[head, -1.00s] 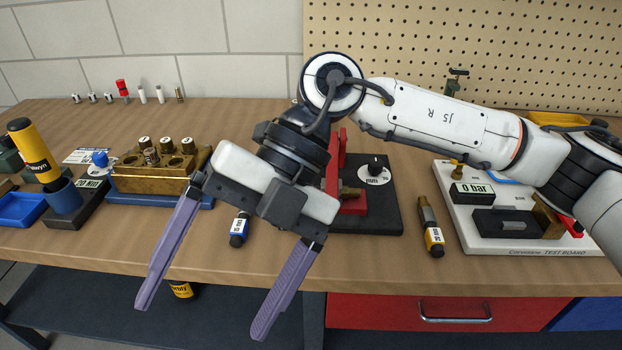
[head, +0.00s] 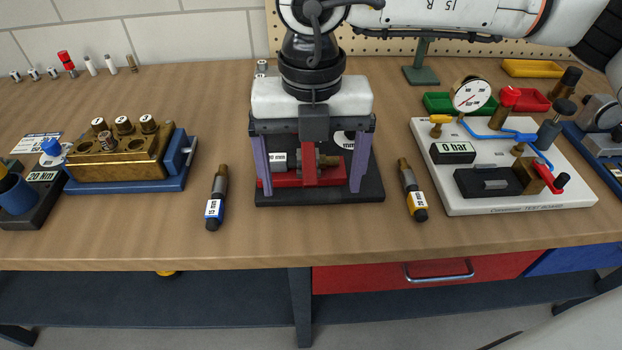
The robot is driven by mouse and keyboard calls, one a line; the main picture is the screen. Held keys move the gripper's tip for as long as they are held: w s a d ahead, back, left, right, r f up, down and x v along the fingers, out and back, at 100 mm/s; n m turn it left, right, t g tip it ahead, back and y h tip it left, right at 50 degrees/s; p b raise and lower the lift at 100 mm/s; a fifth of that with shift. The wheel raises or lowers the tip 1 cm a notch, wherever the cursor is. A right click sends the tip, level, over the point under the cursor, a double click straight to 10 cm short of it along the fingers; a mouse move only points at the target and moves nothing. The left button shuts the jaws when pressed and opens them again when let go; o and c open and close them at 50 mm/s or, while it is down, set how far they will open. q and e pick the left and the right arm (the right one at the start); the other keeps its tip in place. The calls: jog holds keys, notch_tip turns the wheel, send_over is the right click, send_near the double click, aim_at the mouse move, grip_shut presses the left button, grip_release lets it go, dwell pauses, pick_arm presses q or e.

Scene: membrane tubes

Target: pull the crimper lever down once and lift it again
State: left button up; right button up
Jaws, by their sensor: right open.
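The crimper stands at the middle of the bench, with a black base (head: 290,197) and a red body (head: 280,179). A red vertical part (head: 309,170) rises at its middle; I cannot tell whether this is the lever or the frame. My right gripper (head: 309,189) is in front of and above the crimper, pointing down. It is open, with one purple finger on each side of the red part and nothing held between them. Its palm hides the crimper's upper part, including any lever there. My left gripper is out of view.
A blue-labelled tool (head: 215,200) lies left of the crimper and a yellow-labelled one (head: 413,191) right. A brass block (head: 110,163) on a blue base stands further left. A white test board (head: 470,199) with a gauge stands right. Bare bench lies in front.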

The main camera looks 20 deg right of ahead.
jog(key=shift+f, duration=1.05)
jog(key=shift+c, duration=0.3)
